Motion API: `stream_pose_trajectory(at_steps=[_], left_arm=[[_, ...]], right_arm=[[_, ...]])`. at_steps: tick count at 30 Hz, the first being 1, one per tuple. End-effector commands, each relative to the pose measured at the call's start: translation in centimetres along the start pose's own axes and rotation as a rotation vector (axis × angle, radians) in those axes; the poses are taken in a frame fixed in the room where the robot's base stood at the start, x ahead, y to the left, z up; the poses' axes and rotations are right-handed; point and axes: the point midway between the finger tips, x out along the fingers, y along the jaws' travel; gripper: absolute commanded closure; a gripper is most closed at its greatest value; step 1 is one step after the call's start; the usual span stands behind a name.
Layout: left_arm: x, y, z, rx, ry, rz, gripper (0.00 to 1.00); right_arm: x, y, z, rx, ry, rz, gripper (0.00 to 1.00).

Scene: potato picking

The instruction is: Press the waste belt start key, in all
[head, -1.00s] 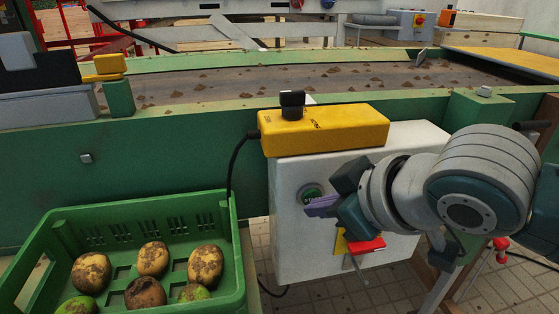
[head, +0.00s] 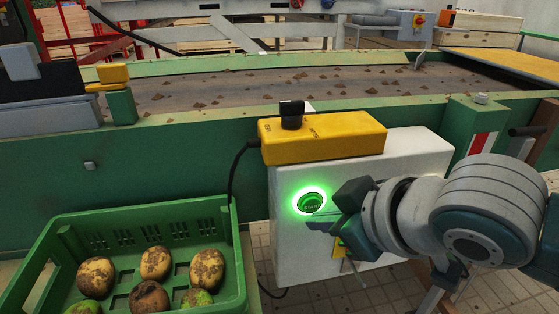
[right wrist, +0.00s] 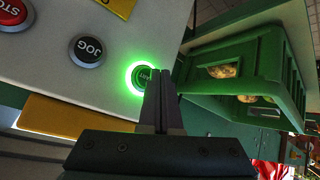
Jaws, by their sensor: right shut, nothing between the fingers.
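The green start key (head: 311,202) is on the front of the white control box (head: 290,240), with a bright green ring lit around it. It also shows lit in the right wrist view (right wrist: 145,77), left of my fingertips. My right gripper (head: 318,222) is shut and empty, its fingers at the lower right edge of the key. In the right wrist view my gripper (right wrist: 162,72) partly overlaps the key's edge; I cannot tell whether it touches. My left gripper is not in view.
A black JOG key (right wrist: 86,50) and a red STOP key (right wrist: 12,12) sit on the same panel. A yellow box with a black knob (head: 320,137) tops the control box. A green crate (head: 200,235) with several potatoes stands left. The soil-strewn belt (head: 230,88) runs behind.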

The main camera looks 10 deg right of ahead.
Motion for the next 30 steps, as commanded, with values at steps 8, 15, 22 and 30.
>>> stream_pose_trajectory(at_steps=[8,15,22,30], left_arm=[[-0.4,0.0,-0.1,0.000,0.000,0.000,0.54],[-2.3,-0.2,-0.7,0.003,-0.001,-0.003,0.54],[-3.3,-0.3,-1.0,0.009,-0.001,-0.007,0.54],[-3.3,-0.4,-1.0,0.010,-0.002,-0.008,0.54]], right_arm=[[-0.3,-0.2,0.1,0.000,-0.001,-0.001,1.00],[-2.1,-1.3,1.2,0.000,-0.003,-0.002,1.00],[-3.4,-2.3,2.3,0.000,-0.002,0.000,1.00],[-3.4,-2.5,2.6,0.000,0.000,0.000,1.00]])
